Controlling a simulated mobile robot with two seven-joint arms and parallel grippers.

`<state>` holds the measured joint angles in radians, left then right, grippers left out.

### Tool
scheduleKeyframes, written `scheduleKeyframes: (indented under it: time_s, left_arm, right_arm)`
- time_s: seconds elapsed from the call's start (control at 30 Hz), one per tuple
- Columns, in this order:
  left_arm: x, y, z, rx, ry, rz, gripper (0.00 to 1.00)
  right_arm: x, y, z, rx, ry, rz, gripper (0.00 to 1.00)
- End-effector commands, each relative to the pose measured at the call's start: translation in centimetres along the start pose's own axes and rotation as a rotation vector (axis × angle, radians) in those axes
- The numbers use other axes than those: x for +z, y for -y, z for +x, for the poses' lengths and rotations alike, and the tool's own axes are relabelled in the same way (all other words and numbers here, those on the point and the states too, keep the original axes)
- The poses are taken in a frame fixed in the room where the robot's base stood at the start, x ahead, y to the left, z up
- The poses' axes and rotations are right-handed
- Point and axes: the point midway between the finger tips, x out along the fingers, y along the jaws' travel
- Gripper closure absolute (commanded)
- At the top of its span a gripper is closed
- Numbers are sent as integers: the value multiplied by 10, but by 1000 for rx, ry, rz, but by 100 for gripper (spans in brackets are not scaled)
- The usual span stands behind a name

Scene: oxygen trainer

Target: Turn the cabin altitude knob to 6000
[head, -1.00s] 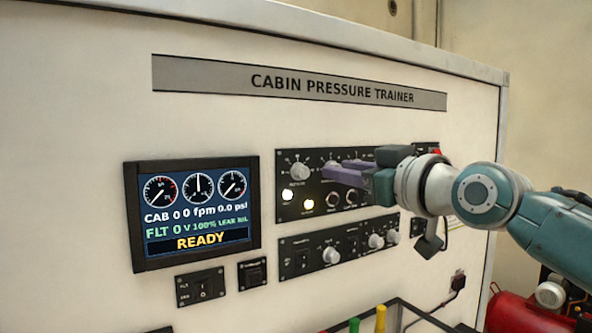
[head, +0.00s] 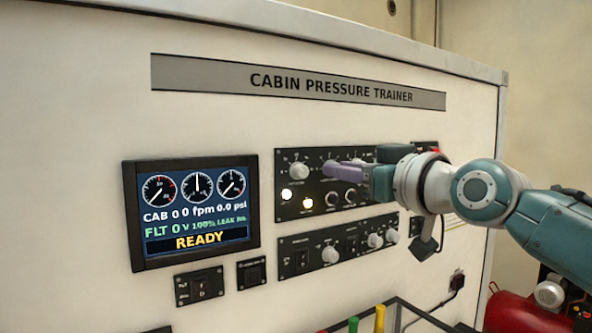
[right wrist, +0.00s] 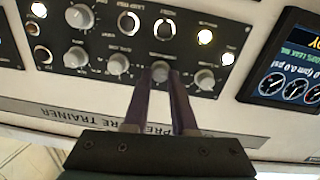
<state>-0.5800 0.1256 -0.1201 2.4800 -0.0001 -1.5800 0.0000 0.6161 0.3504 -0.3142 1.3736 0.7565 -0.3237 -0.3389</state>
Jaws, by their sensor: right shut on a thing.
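The upper black control panel (head: 283,207) carries several round knobs; it also fills the upper part of the right wrist view (right wrist: 95,45), upside down. My right gripper (head: 328,169) reaches in from the right, its purple fingers against this panel. In the right wrist view the gripper (right wrist: 158,80) is shut on a grey knob (right wrist: 160,70) in the row nearest the title strip. The knob's pointer and small label cannot be read, so I cannot tell its setting. The display (head: 195,212) reads CAB 0, FLT 0 and READY. My left gripper is not in view.
A free knob (head: 299,171) sits left of my fingers, and another knob (right wrist: 205,79) is close beside them. A lower panel (head: 290,262) with more knobs and switches lies below. Colored handles (head: 380,318) stand at the bottom edge.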

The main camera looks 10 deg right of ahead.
Motion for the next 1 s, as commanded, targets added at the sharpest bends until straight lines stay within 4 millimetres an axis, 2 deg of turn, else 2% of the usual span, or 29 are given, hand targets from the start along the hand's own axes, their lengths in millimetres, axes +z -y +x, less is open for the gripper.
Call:
scheduleKeyframes:
  time_s: [1.0]
  left_arm:
    - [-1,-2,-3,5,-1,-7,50]
  right_arm:
    - [-1,-2,0,-6,29,938,100]
